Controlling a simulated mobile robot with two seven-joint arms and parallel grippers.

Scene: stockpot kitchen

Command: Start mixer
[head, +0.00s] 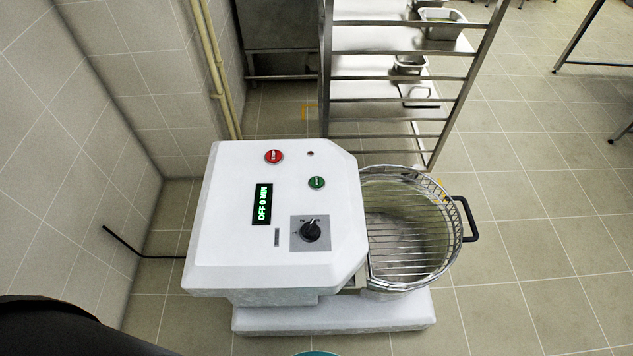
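The white mixer (230,220) stands on the tiled floor in the head view. Its top panel carries a red button (274,156), a green button (317,182), a black knob (311,231) on a grey plate, and a green-lit display (262,204) that appears to read "OFF 0 MIN". A round metal bowl (440,262) sits at the mixer's right side, with a wire guard (400,232) lying over it and a black handle (469,219) at the right. Neither of my grippers shows in this view.
A metal rack (462,90) with trays (440,22) stands behind the mixer. A tiled wall (60,150) and yellowish pipes (216,75) are at the left. A black cable (135,246) runs from the mixer to the wall. The floor (560,240) at the right is clear.

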